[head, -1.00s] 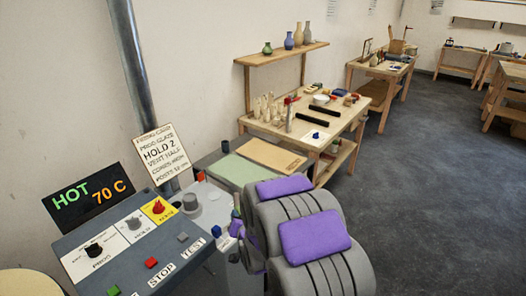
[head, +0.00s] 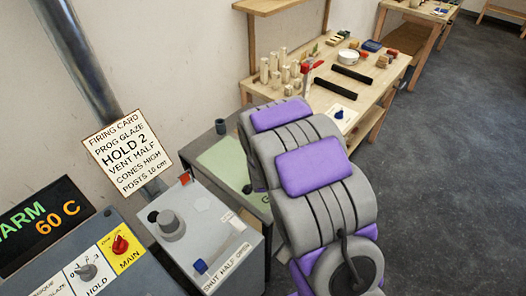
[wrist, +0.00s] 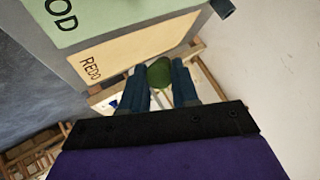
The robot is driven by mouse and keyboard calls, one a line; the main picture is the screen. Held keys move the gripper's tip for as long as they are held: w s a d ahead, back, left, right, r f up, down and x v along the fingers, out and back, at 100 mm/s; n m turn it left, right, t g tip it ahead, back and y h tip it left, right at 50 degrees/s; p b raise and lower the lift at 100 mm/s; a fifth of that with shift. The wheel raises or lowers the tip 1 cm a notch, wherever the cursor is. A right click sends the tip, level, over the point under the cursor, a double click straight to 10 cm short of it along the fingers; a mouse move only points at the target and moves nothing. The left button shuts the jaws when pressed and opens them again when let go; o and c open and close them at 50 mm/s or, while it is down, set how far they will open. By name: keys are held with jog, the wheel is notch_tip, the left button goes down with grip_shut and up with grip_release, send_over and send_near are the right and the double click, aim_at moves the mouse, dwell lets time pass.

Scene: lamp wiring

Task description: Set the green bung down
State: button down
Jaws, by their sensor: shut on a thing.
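The green bung (wrist: 159,73) is a small dark green rounded piece between the tips of my gripper (wrist: 160,82) in the wrist view. The two blue fingers are shut on it. Past it in the wrist view lie the tan mat marked REDO (wrist: 135,50) and the green mat (wrist: 85,18), its word partly cut off. The bung appears above or near the REDO mat's edge; its height cannot be told. In the head view my arm hides the gripper, the bung and most of the mats; part of the green mat (head: 222,160) shows.
The kiln (head: 225,225) has a grey knob-like plug (head: 171,225), a dark hole (head: 153,216) and a blue slider (head: 200,266). A dark cup (head: 221,126) stands on the mat table. A wooden bench (head: 330,95) with posts and bars stands behind. Open floor lies right.

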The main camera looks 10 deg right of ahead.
jog(key=s+a+m+g+y+p, duration=0.25)
jog(key=s+m+g+y, duration=0.45)
jog(key=s+g, duration=0.65)
jog(key=w+d+f+m+t+h+b, duration=0.1)
jog(key=w+b, duration=0.3)
jog(key=w, duration=0.8)
jog(key=shift+w+d+t, duration=0.4)
jog(key=shift+d+t, duration=0.25)
jog(key=shift+d, duration=0.1)
notch_tip(320, 180, down, 3)
jog(key=shift+f+b, duration=0.2)
jog(key=shift+b, duration=0.55)
jog(key=c, duration=0.8)
grip_release()
jog(key=shift+c, duration=0.2)
